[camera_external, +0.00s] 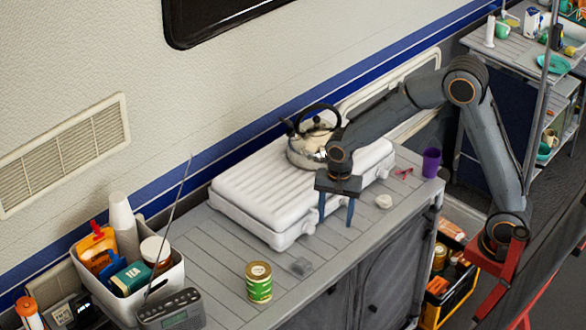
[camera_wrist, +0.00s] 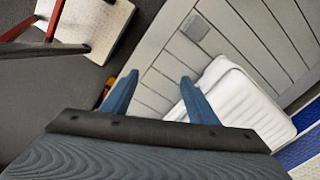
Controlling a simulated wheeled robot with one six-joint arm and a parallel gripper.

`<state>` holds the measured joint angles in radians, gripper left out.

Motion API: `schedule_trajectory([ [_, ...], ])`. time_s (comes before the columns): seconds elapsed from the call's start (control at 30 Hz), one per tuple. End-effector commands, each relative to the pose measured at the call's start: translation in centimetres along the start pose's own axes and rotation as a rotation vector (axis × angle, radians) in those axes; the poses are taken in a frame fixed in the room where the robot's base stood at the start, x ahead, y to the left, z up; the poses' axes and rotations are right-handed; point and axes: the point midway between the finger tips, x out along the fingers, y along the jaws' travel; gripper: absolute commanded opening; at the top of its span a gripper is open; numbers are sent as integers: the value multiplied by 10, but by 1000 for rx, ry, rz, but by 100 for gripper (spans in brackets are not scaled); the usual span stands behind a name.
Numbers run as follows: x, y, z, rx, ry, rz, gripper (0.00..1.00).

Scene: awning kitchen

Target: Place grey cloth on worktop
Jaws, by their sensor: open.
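A small grey piece (camera_external: 301,265), which looks like the grey cloth, lies on the worktop (camera_external: 222,258) between the white ridged grill and the green tin. A flat grey square in the wrist view (camera_wrist: 195,27) appears to be the same piece, resting on the slatted worktop (camera_wrist: 160,62). My gripper (camera_external: 336,217) points down in front of the grill's right part, with its blue fingers apart and nothing visible between them. In the wrist view my gripper (camera_wrist: 158,79) is also open and empty, apart from the grey square.
The white grill (camera_external: 262,196) carries a kettle (camera_external: 305,150) behind my gripper. A green tin (camera_external: 259,282), radio (camera_external: 172,310) and filled white bin (camera_external: 168,282) stand toward the left. A pale small item (camera_external: 384,201) and purple cup (camera_external: 431,162) stand right. The worktop's front strip is mostly clear.

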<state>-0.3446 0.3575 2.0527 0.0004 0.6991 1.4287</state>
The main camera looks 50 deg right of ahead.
Motion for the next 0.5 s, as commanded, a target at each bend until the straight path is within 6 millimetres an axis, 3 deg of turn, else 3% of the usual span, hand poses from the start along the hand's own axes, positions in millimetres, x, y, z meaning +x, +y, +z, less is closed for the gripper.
schedule_trajectory([
  [0.03, -2, 19, -16, -84, 3, -7, 54],
  [0.2, -3, 81, -52, -421, 18, -24, 54],
  [0.4, 0, 153, -77, -793, 46, -33, 54],
  [0.5, 2, 178, -82, -933, 59, -34, 54],
])
